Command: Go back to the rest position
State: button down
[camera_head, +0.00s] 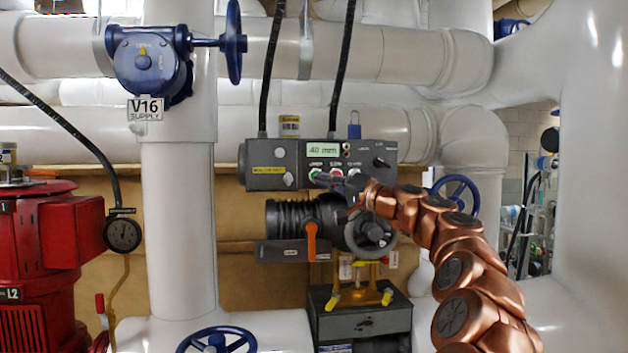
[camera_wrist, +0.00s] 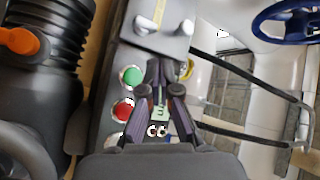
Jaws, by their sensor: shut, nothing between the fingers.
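A green button (camera_wrist: 131,75) and a red button (camera_wrist: 124,108) lie to the left of the fingers there. The box's display (camera_head: 323,149) reads about 40 mm. I cannot tell whether the fingertips touch the box.
Below the box are a black ribbed cylinder with an orange lever (camera_head: 311,240) and a grey handwheel (camera_head: 371,233). A blue handwheel (camera_head: 456,195) is behind my arm. A red machine (camera_head: 50,240) stands left. White pipes surround the area. Black cables rise from the box.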

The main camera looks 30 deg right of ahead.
jog(key=shift+a, duration=0.1)
jog(key=a+f+n+g+y, duration=0.2)
jog(key=a+f+g, duration=0.2)
jog(key=a, duration=0.8)
jog(key=s+a+f+n+g, duration=0.2)
jog(key=s+a+f+g, duration=0.3)
jog(key=a+f, duration=0.5)
jog(key=s+a+f+n+g, duration=0.25)
jog(key=s+a+f, duration=0.45)
jog(key=a, duration=0.5)
jog(key=s+f+g+h, duration=0.6)
jog(key=s+f+g, duration=0.1)
jog(key=s+f, duration=1.45)
jog(key=s+d+f+g+h, duration=0.2)
jog(key=s+d, duration=0.4)
jog(key=s, duration=0.6)
jog(key=shift+f+n+h, duration=0.45)
jog(key=shift+f+h, duration=0.25)
jog(key=shift+f, duration=0.25)
jog(key=shift+s+d+g, duration=0.1)
jog(key=shift+g, duration=0.15)
